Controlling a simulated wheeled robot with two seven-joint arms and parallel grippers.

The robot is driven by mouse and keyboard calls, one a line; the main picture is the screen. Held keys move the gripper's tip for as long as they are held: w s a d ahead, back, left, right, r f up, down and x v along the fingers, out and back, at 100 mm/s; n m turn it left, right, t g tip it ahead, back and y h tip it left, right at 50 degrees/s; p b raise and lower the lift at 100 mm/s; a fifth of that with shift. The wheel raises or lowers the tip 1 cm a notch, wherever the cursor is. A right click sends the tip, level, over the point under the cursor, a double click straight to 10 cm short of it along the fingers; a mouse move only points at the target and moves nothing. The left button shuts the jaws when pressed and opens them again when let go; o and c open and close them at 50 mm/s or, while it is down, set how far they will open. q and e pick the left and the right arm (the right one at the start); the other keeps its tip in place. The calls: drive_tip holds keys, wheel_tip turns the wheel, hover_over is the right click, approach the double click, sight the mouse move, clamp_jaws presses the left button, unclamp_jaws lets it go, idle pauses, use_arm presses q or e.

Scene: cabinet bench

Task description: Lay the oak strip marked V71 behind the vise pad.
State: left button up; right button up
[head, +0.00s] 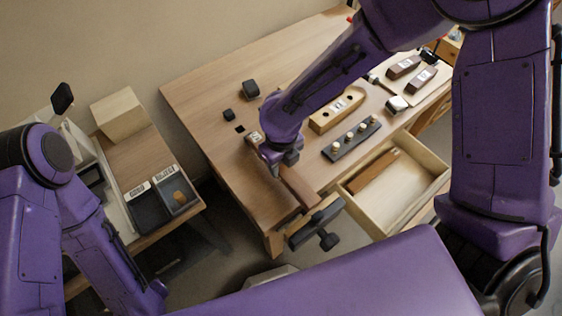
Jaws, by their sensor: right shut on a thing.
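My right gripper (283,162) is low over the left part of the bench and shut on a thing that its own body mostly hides. A small light wood piece with a white label (255,137) shows just left of the gripper. Its marking is too small to read, and I cannot tell whether it is part of the held thing. A reddish-brown strip (298,187) lies just below the gripper, towards the vise (316,225) at the bench's front edge. I cannot tell whether this strip is the vise pad. My left gripper is out of view.
An open drawer (415,197) with a brown strip (373,172) juts out right of the vise. A wood block with holes (337,110) and a dark rack of knobs (352,139) stand on the bench (205,95). Dark labelled bins (150,212) are at left.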

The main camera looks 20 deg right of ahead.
drive_tip(key=shift+f, duration=1.65)
idle(1.5)
drive_tip(key=shift+f+p, duration=0.1)
drive_tip(key=shift+p, duration=0.25)
drive_tip(key=o, duration=1.4)
drive_tip(key=shift+o, duration=0.2)
wheel_tip(320, 180, up, 7)
drive_tip(key=p, duration=0.8)
